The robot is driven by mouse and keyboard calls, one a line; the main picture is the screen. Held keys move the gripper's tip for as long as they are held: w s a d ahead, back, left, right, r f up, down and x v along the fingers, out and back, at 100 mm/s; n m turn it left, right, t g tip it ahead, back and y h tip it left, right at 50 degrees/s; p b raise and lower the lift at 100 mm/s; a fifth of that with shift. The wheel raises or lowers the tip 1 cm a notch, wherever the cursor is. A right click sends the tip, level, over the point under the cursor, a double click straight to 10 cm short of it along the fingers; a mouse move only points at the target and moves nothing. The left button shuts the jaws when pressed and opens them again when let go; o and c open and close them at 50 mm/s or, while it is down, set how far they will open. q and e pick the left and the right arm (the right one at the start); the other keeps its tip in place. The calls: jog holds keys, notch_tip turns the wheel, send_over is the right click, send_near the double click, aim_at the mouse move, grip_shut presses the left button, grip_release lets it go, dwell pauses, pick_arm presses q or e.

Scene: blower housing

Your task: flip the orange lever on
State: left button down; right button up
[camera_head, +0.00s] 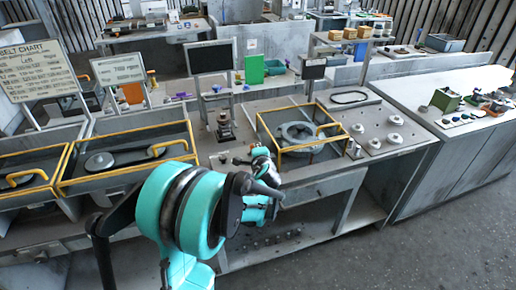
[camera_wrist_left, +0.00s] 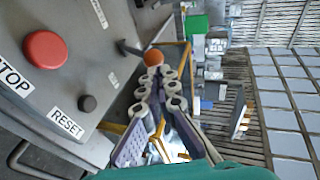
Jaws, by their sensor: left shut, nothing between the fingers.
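The orange lever shows in the left wrist view as a round orange knob (camera_wrist_left: 153,57) on a dark stem, beside a grey control panel (camera_wrist_left: 85,65). My left gripper (camera_wrist_left: 155,78) is shut and empty, its tips right below the knob in the picture. I cannot tell whether they touch it. In the head view my left gripper (camera_head: 262,158) is at the bench front, by the left side of the yellow-framed housing (camera_head: 300,135). The lever cannot be made out there. My right gripper is not in view.
The panel carries a red STOP button (camera_wrist_left: 45,50) and a dark RESET button (camera_wrist_left: 87,103) close to the gripper. A small dark device (camera_head: 224,126) stands on the bench behind. Yellow-railed bins (camera_head: 125,160) are on the left. Metal discs lie on the bench's right.

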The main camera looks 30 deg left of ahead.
pick_arm(q)
jog(key=shift+w+a+r+g+p, duration=0.25)
jog(key=shift+r+p, duration=0.2)
jog(key=shift+p, duration=0.25)
jog(key=w+a+r+n+g+h+p, duration=0.1)
jog(key=w+a+g+h+p, duration=0.3)
jog(key=p, duration=0.4)
jog(key=shift+w+a+r+g+h, duration=0.35)
jog(key=shift+a+g+h, duration=0.45)
jog(key=shift+h, duration=0.4)
jog(key=shift+r+p, duration=0.15)
jog(key=shift+p, duration=0.2)
jog(key=shift+r+p, duration=0.4)
jog(key=shift+r, duration=0.25)
